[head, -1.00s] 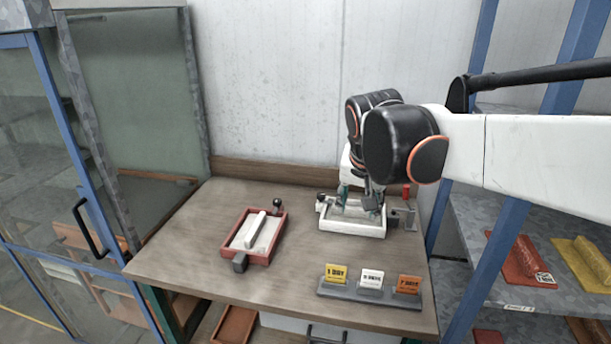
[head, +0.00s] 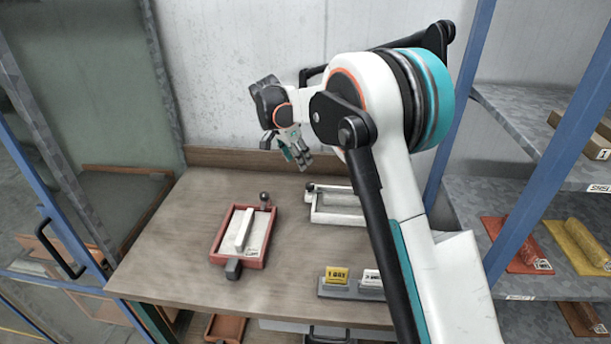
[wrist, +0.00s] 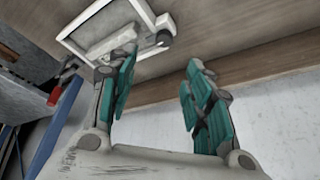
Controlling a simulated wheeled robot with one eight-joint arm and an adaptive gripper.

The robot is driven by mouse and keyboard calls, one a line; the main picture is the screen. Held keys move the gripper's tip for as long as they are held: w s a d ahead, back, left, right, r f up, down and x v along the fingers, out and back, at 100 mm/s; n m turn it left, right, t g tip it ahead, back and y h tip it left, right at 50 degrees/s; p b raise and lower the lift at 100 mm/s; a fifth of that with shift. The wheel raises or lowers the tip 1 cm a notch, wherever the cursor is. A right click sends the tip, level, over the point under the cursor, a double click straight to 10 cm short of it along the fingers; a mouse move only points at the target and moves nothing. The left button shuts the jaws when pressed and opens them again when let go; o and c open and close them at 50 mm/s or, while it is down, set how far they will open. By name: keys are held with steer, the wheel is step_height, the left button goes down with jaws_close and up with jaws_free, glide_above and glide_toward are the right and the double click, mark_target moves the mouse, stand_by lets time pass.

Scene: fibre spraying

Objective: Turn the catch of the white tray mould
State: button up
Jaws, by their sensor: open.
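The white tray mould (head: 326,219) sits on the bench, its right part hidden behind my arm in the head view. A dark knob (head: 309,187) stands at its back left corner. In the wrist view the mould's white frame (wrist: 80,27) shows upper left, with a pale bar (wrist: 115,43) lying in it and a dark rounded knob (wrist: 164,38) at its edge. I cannot tell which fitting is the catch. My gripper (head: 297,157) is open and empty, raised above the back of the bench, behind and left of the mould. Its teal-padded fingers (wrist: 160,82) are apart.
A red tray mould (head: 217,238) with a pale bar lies left of the white one. Shelving with coloured pieces (head: 516,246) is at right.

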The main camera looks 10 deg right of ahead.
mark_target(310, 184)
steer(key=b+x, duration=0.1)
steer(key=x, duration=0.4)
steer(key=b+x, duration=0.1)
steer(key=x, duration=0.3)
steer(key=b+x, duration=0.1)
steer(key=x, duration=0.4)
steer(key=shift+w+f, duration=0.25)
steer(key=shift+w, duration=0.15)
steer(key=c, duration=1)
